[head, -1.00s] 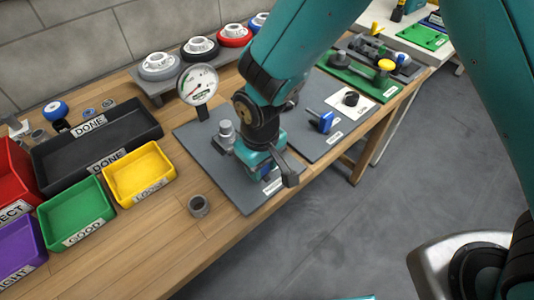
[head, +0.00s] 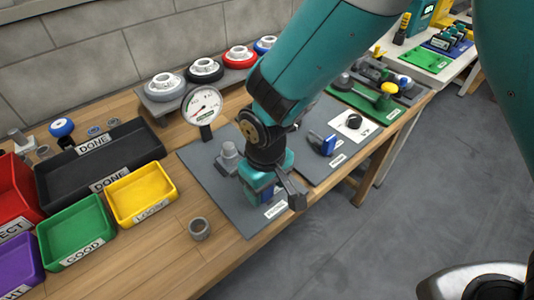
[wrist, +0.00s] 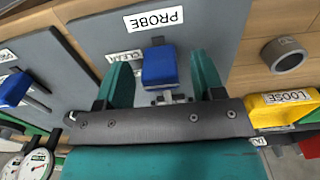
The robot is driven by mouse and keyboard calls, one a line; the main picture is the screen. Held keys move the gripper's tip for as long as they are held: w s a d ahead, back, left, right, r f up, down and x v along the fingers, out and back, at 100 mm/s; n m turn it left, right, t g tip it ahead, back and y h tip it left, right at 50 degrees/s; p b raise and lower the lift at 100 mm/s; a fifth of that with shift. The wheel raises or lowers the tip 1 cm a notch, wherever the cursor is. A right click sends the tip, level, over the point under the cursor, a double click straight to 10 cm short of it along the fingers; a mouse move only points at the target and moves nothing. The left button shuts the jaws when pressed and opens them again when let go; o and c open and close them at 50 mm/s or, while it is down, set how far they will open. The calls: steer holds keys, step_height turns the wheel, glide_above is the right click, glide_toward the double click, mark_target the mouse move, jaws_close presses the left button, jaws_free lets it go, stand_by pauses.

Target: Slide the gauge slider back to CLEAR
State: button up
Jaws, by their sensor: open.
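The gauge slider is a blue block (wrist: 160,66) on the grey panel (wrist: 88,32). It lies between the two teal fingers of my gripper (wrist: 161,70) in the wrist view, with a gap on each side. My gripper is open. A white CLEAR label (wrist: 125,57) shows beside the left finger, partly hidden, and a PROBE label (wrist: 153,19) sits beyond the slider. In the head view my gripper (head: 264,190) is low over the panel (head: 218,188) and mostly hides the slider. The round dial gauge (head: 202,105) stands at the panel's back edge.
A neighbouring panel has another blue handle (head: 322,144). A grey ring (head: 199,228) lies on the wood left of my gripper, near the yellow bin (head: 140,193). A grey knob post (head: 229,158) stands close behind my gripper.

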step_height(320, 180, up, 16)
steer(key=shift+f, duration=0.2)
stand_by(0.4)
steer(key=s+d+r+y+p, duration=0.1)
steer(key=s+d+r+y, duration=0.1)
steer(key=s+d+r, duration=0.2)
steer(key=s+d+r+y+p, duration=0.1)
steer(key=s+d+r, duration=0.3)
steer(key=s+d, duration=0.4)
steer(key=shift+d+m+y, duration=0.4)
steer(key=shift+d+y, duration=0.2)
steer(key=shift+d, duration=0.3)
